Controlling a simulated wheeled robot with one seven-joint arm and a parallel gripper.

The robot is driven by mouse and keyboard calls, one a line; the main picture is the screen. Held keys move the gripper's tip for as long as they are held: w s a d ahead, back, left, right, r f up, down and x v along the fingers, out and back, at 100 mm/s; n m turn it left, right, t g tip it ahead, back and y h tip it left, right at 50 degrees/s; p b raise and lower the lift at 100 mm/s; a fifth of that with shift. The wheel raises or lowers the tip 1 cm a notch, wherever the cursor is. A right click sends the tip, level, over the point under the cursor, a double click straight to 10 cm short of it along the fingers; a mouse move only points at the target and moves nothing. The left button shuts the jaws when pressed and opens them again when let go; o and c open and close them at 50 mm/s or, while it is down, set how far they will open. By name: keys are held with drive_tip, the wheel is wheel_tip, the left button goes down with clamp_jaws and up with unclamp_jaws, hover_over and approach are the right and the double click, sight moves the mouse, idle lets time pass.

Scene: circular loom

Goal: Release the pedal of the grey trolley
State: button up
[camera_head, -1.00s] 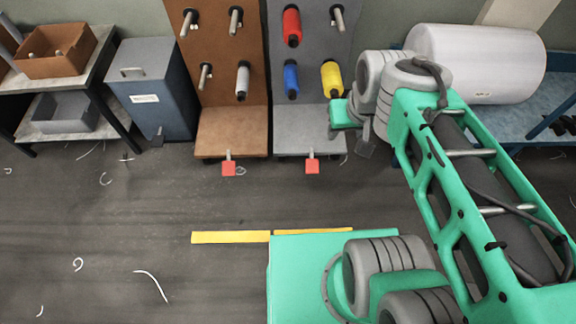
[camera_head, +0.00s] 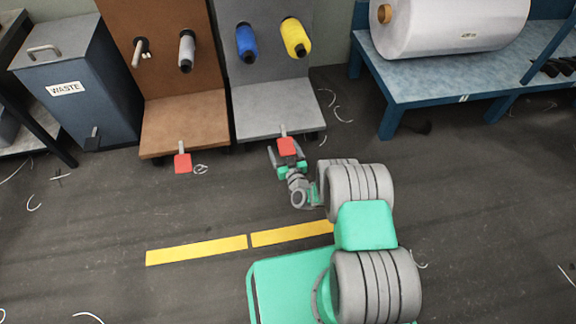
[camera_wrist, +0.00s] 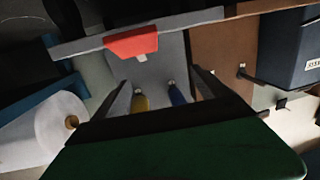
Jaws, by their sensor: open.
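The grey trolley (camera_head: 268,110) stands against the back, right of the brown trolley, with blue and yellow spools on its upright panel. Its red pedal (camera_head: 286,146) sticks out at the front edge, low over the floor. My gripper (camera_head: 285,157) is open and low, right at this pedal; the pedal overlaps the fingers in the head view, so contact cannot be told. In the wrist view the red pedal (camera_wrist: 131,43) appears above and left of the space between my open fingers (camera_wrist: 160,80).
The brown trolley (camera_head: 185,115) with its own red pedal (camera_head: 183,163) stands to the left. A blue waste bin (camera_head: 80,85) is farther left. A blue table (camera_head: 440,90) carries a large white roll (camera_head: 450,25). Yellow floor tape (camera_head: 195,250) and thread scraps lie on otherwise open floor.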

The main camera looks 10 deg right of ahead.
sight(288, 153)
drive_tip(key=s+d+f+m+t+h+b, duration=0.1)
drive_tip(key=s+d+f+m+h+b, duration=0.1)
drive_tip(key=s+f, duration=0.35)
drive_tip(key=shift+w+d+f+b, duration=0.1)
drive_tip(key=shift+w+f+b, duration=0.1)
drive_tip(key=shift+w+b, duration=1.6)
drive_tip(key=shift+w+f+b, duration=0.15)
drive_tip(key=shift+w+b, duration=1.2)
drive_tip(key=shift+w, duration=0.75)
clamp_jaws()
